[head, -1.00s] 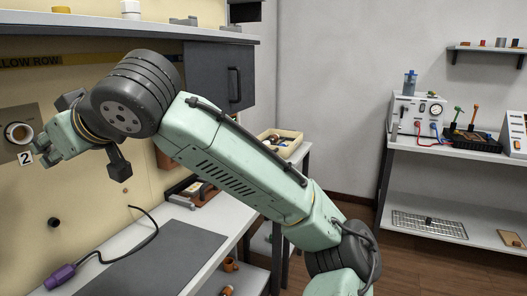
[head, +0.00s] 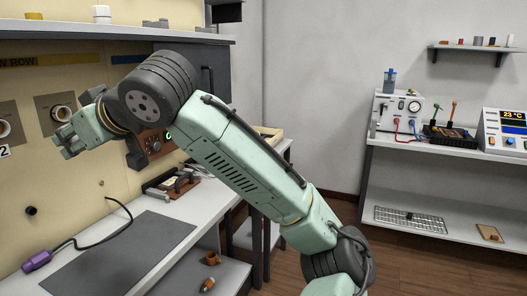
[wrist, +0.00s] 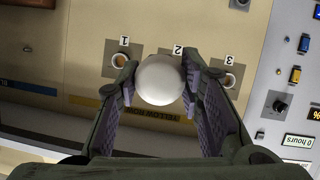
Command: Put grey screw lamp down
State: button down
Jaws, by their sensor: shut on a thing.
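The grey screw lamp shows in the wrist view as a round, pale grey-white bulb (wrist: 160,80). My gripper (wrist: 160,86) is shut on it, with one finger on each side. Its base is hidden behind the bulb. In the head view my gripper (head: 68,144) is in front of the beige wall panel, above the bench (head: 190,215). I cannot make out the lamp there. The wrist view shows socket 1 (wrist: 120,61) and socket 3 (wrist: 230,80) either side of the bulb; the socket under label 2 (wrist: 177,50) is hidden behind it.
A dark mat (head: 125,255) covers much of the bench, with a purple plug (head: 37,260) and cable at its left. A small dark-based device (head: 170,183) stands at the back. Orange pieces (head: 212,258) lie on the lower shelf. The side table (head: 440,155) holds instruments.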

jog(key=w+d+f+m+t+h, duration=0.1)
jog(key=w+d+f, duration=0.15)
jog(key=w, duration=0.35)
jog(key=w+d+f+m+t, duration=0.1)
jog(key=w+d, duration=0.3)
jog(key=w, duration=0.2)
jog(key=w+d+f+m+t+h, duration=0.25)
jog(key=w+d+f, duration=0.45)
jog(key=f, duration=0.5)
jog(key=w+d+f+m+t+h, duration=0.1)
jog(key=w+d+f+m+h, duration=0.2)
jog(key=w+d+f, duration=0.7)
jog(key=s+d+f+m+t+h, duration=0.1)
jog(key=s+d+f+m+h, duration=0.15)
jog(key=f, duration=0.95)
jog(key=s+d+f+m+t+h, duration=0.1)
jog(key=s+d+f, duration=0.2)
jog(key=f, duration=0.9)
jog(key=s+f, duration=0.4)
jog(key=f, duration=0.3)
jog(key=s+d+f+m+h, duration=0.1)
jog(key=s+f, duration=0.4)
jog(key=f, duration=0.3)
jog(key=s+d+f+h, duration=0.1)
jog(key=s+f, duration=0.3)
jog(key=f, duration=0.3)
jog(key=shift+s+d+f, duration=0.15)
jog(key=shift+s+f, duration=0.1)
jog(key=shift+f, duration=0.15)
